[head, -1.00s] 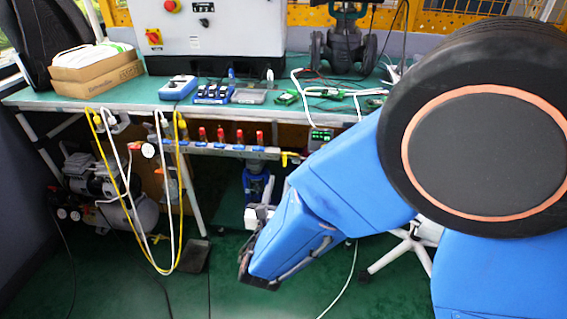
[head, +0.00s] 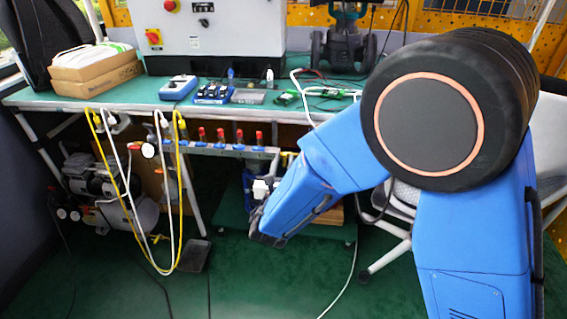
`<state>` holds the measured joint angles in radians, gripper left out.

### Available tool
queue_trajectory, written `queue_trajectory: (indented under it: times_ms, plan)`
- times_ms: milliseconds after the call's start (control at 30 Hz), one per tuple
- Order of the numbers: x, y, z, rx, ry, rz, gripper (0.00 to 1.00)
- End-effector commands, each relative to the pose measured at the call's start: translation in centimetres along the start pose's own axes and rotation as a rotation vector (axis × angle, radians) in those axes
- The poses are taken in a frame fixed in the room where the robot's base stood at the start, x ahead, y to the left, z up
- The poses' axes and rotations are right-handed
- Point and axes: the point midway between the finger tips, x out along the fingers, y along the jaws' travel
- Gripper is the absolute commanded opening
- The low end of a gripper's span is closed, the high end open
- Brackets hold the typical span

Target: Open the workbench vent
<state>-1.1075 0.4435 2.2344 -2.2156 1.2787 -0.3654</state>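The workbench (head: 120,97) has a green top. A metal manifold bar (head: 222,150) runs below its front edge. Several small valves with red handles (head: 220,136) and blue bases stand in a row on it. I cannot tell which of these is the vent. My gripper (head: 262,214) is at the end of the arm, below and in front of the bar's right end, apart from the valves. Its fingers are too small and dark to read.
White and yellow hoses (head: 130,200) hang in loops at the left of the bar. An air compressor (head: 110,195) stands under the bench. A white-legged chair (head: 390,240) is behind my arm. Boxes, a grey control cabinet and small devices sit on the bench top.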

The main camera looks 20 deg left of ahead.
Motion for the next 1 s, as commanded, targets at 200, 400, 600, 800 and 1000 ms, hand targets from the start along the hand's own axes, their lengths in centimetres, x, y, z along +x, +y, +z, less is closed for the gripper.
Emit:
queue_trajectory:
  times_ms: [200,400,600,800,1000]
  plan:
    - [-0.02,0.00,0.00,0.000,0.000,0.000,0.00]
    - [-0.03,-0.01,0.00,0.003,0.000,0.000,0.00]
    - [-0.04,-0.07,0.00,0.045,0.000,0.000,0.00]
    - [-0.04,-0.21,-0.02,0.160,0.000,0.000,0.00]
    - [-0.04,-0.43,-0.09,0.334,0.000,0.000,0.00]
